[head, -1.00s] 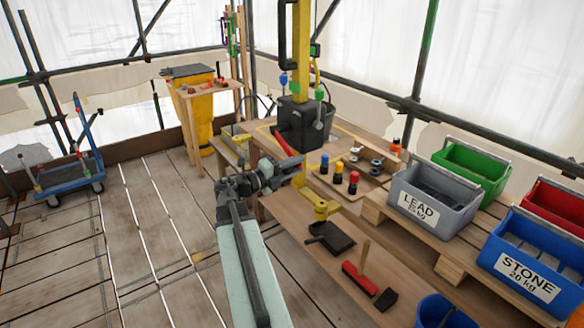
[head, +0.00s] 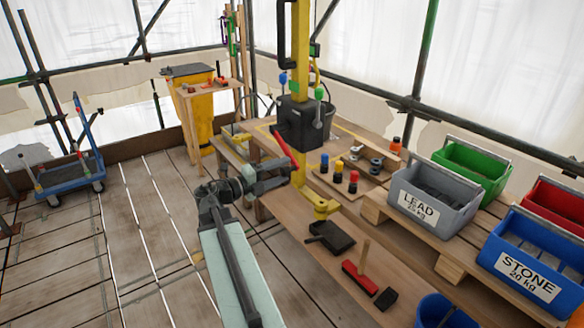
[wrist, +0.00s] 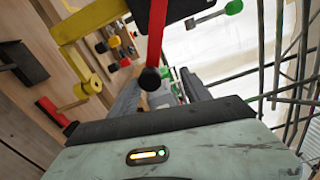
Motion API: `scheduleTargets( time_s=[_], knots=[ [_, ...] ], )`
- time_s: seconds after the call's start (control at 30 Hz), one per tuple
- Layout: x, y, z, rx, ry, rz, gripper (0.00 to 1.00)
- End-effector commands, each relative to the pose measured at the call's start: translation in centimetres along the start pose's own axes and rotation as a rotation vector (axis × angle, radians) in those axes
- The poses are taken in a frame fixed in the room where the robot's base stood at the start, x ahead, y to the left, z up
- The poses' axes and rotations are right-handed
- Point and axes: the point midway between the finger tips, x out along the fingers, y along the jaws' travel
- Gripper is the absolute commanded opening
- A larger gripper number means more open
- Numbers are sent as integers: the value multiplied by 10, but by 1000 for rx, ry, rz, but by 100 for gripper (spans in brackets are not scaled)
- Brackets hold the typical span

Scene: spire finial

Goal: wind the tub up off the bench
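A winch with a dark box (head: 296,126) sits on the yellow post (head: 302,60). Its red crank arm (head: 285,148) slants down to the right. In the wrist view the red crank arm (wrist: 157,38) ends in a black knob (wrist: 150,79). A dark tub (head: 329,112) is partly hidden behind the winch box; whether it touches the bench (head: 352,131) is hidden. My gripper (head: 289,170) is close to the crank's lower end in the head view.
Red, yellow and blue topped pegs (head: 339,170) stand on a board to the right. A grey LEAD crate (head: 435,206) and blue STONE crate (head: 532,262) stand farther right.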

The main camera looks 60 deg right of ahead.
Motion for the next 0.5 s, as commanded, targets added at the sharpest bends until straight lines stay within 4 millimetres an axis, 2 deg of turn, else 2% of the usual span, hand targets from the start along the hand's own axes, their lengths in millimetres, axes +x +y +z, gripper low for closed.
scheduleTargets(
  time_s=[0.03, 0.13, 0.5],
  knots=[
    [-8, 0, 1, 0, -4, -1, 52],
    [-18, 0, 1, 0, -2, -1, 52],
    [-22, 0, 1, 0, -2, -1, 52]
  ],
)
